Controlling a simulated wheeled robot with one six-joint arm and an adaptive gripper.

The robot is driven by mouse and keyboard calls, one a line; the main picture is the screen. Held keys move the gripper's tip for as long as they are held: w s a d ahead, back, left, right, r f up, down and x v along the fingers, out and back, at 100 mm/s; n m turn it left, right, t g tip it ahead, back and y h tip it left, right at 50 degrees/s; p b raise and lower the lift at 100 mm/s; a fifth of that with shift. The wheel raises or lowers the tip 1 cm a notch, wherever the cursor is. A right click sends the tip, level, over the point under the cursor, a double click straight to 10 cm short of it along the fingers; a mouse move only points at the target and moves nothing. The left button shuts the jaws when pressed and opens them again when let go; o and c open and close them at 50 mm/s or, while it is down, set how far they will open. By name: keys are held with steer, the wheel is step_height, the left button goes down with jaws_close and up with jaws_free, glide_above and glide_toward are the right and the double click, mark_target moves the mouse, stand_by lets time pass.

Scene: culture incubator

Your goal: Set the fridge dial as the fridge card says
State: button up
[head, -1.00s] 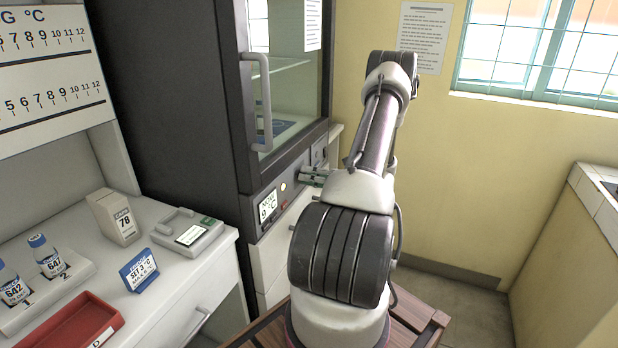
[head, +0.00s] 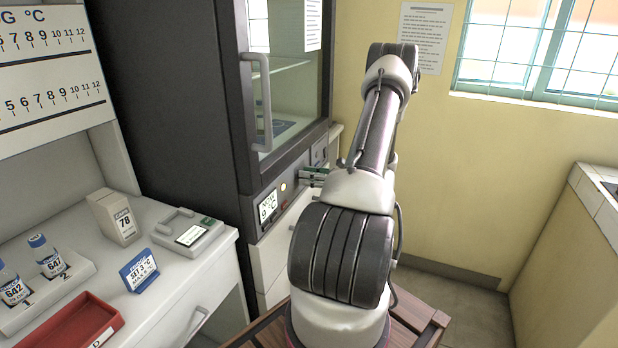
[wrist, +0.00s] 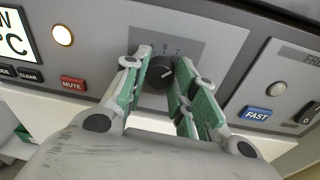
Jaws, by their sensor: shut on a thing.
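The fridge dial (wrist: 157,74) is a dark round knob on a grey panel in the wrist view. A light pointer mark shows on it, and small numerals, seemingly 6 and 7, are printed above. Other numerals are hidden by my fingers. My gripper (wrist: 158,80) has its green-padded fingers on both sides of the dial and is shut on it. It also shows at the panel in the head view (head: 316,174); the arm hides much there. The fridge card (head: 139,271) is blue and white, stands on the bench, and reads SET 3 °C. The fridge display (head: 268,207) reads NOW 9 °C.
A lit round lamp (wrist: 63,35), a red MUTE button (wrist: 73,83) and a blue FAST button (wrist: 257,115) flank the dial. The glass fridge door (head: 290,75) is closed, its handle (head: 262,105) jutting out. The bench holds bottles, a red tray (head: 108,316) and a box (head: 117,216).

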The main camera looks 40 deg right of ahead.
steer(key=n, duration=0.8)
steer(key=n+t+h, duration=0.1)
steer(key=n, duration=0.7)
steer(key=n+h, duration=0.1)
steer(key=n, duration=0.7)
steer(key=shift+s+a+f+n+t, duration=0.15)
steer(key=shift+a+f+n+t, duration=0.1)
steer(key=shift+n+t, duration=0.15)
stand_by(0.4)
steer(key=o, duration=1)
steer(key=shift+r, duration=0.1)
steer(key=shift+o, duration=0.2)
steer(key=v, duration=1.2)
